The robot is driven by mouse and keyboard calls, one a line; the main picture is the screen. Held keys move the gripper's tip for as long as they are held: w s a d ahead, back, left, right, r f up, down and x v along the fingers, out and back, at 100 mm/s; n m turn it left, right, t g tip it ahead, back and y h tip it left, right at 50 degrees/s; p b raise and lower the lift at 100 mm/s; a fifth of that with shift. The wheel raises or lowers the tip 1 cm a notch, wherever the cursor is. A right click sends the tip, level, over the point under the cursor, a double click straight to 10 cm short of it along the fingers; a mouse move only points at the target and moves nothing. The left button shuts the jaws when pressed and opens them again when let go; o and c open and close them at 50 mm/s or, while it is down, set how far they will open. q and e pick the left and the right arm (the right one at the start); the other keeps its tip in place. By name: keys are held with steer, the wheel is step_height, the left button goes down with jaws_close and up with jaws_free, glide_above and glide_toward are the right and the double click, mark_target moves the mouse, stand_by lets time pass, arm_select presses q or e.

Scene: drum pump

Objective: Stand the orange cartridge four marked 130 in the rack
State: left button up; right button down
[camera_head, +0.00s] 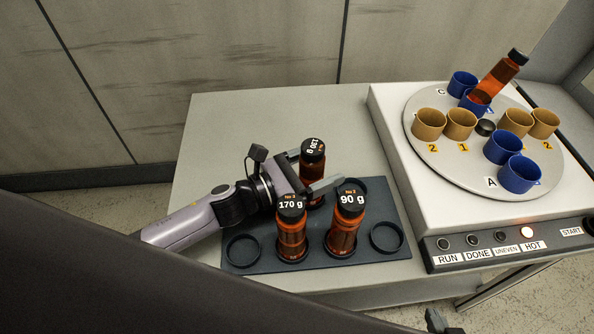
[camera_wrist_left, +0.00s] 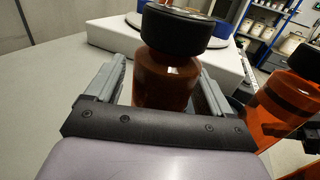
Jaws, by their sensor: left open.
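The orange cartridge with a black cap marked 130 (camera_head: 313,152) stands upright at the back of the dark rack (camera_head: 262,263); its base is partly hidden, so I cannot tell how it sits there. My left gripper (camera_head: 322,172) is open, with its fingers on either side of this cartridge. In the left wrist view the cartridge (camera_wrist_left: 166,80) stands between the two fingers (camera_wrist_left: 160,85), with gaps beside it. A dark piece at the bottom edge, possibly my right gripper (camera_head: 438,321), is too little shown to judge.
Cartridges marked 170 g (camera_head: 291,232) and 90 g (camera_head: 345,228) stand in the rack's front row, close to my left gripper. Empty rings flank them. At right, a machine (camera_head: 400,130) carries a round plate with blue and tan cups; another cartridge (camera_head: 496,80) leans in a blue cup. Its HOT lamp glows.

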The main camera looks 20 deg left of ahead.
arm_select(q)
steer(key=b+v, duration=0.2)
steer(key=v, duration=0.8)
steer(key=shift+s+a, duration=0.1)
steer(key=shift+s, duration=0.05)
steer(key=shift+v, duration=0.85)
steer(key=shift+r, duration=0.1)
